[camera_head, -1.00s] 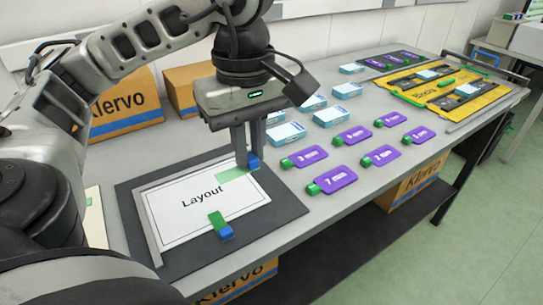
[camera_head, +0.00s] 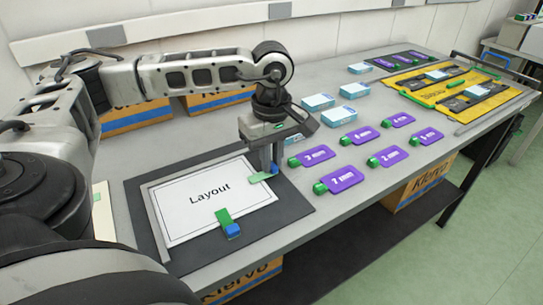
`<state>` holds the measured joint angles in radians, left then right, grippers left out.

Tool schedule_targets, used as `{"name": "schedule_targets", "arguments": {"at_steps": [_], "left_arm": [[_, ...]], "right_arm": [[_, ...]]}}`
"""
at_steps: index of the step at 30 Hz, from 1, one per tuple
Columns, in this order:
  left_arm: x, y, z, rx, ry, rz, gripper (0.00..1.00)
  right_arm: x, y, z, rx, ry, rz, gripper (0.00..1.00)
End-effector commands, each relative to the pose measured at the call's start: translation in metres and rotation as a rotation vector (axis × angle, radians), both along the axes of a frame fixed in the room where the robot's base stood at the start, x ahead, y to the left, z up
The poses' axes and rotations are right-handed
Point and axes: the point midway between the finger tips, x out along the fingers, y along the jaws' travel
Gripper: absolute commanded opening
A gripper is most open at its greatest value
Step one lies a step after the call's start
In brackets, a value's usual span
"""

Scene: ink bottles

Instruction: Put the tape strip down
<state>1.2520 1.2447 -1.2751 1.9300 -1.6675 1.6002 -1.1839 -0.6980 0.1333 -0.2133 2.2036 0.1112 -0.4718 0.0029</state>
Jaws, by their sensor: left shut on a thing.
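The white "Layout" sheet (camera_head: 196,213) lies on a dark board (camera_head: 293,203) at the front left of the table. Another green strip (camera_head: 223,216) with a blue end (camera_head: 233,230) lies over the sheet's near edge. My right gripper is not in view.
Several purple tags with green ends, one of them the "7 mm" tag (camera_head: 343,180), lie right of the board. Several light-blue boxes (camera_head: 318,102) stand behind them. A yellow panel (camera_head: 450,88) lies at the far right. Bare table lies along the front edge.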

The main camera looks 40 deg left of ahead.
Motion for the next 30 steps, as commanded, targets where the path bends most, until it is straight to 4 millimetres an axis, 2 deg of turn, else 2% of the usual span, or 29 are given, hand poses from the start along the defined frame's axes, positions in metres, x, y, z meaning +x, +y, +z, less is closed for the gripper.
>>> {"name": "schedule_targets", "arguments": {"at_steps": [11, 12, 14, 23, 26, 30], "left_arm": [[0.0, 0.0, -0.006, 0.0, 0.0, 0.001, 0.04], [0.0, 0.0, -0.004, 0.0, -0.001, 0.001, 0.22], [0.0, 0.0, -0.004, 0.0, -0.001, 0.001, 0.35], [0.0, 0.0, -0.001, 0.0, -0.001, 0.001, 0.35], [0.001, 0.0, 0.005, -0.001, -0.003, 0.001, 0.35], [0.001, 0.0, 0.03, -0.002, -0.006, 0.0, 0.35]], "right_arm": [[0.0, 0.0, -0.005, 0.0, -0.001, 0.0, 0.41], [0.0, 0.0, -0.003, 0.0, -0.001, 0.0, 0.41], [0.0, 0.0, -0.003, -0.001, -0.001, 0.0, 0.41], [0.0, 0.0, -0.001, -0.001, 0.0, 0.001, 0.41], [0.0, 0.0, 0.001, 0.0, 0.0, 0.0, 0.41], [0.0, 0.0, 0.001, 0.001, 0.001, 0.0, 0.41]]}}
